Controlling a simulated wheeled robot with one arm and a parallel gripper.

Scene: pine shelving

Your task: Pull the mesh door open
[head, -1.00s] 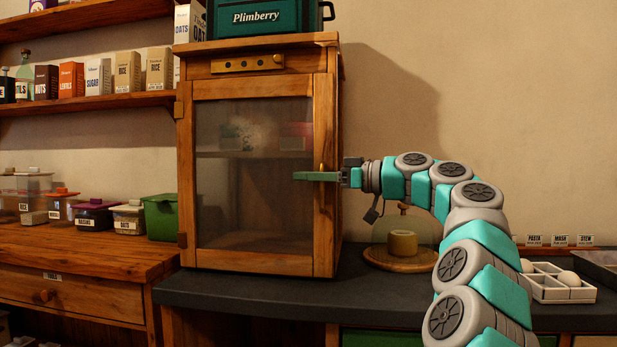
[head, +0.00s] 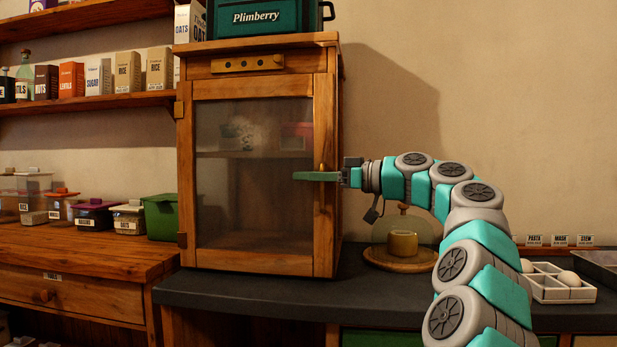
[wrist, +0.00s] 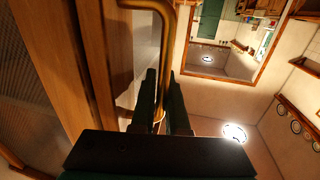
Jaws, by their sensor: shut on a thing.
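The mesh door (head: 254,175) is the wood-framed front of the cabinet (head: 330,150) on the dark counter. It looks closed, flush in its frame. Hinges show on its left side. A brass bar handle (wrist: 165,50) runs along the door's free edge; in the head view it is a small upright bar (head: 321,200) on the right stile. My gripper (head: 316,176) is level with that stile. In the wrist view, its dark fingers (wrist: 164,98) lie on either side of the handle's lower part and are shut on it. The exact contact is partly hidden by the fingers.
A teal Plimberry box (head: 265,19) stands on the cabinet. A glass dome (head: 403,232) over a yellow item stands on the counter to the right. A green bin (head: 160,217) and several jars stand on the wooden counter at left.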

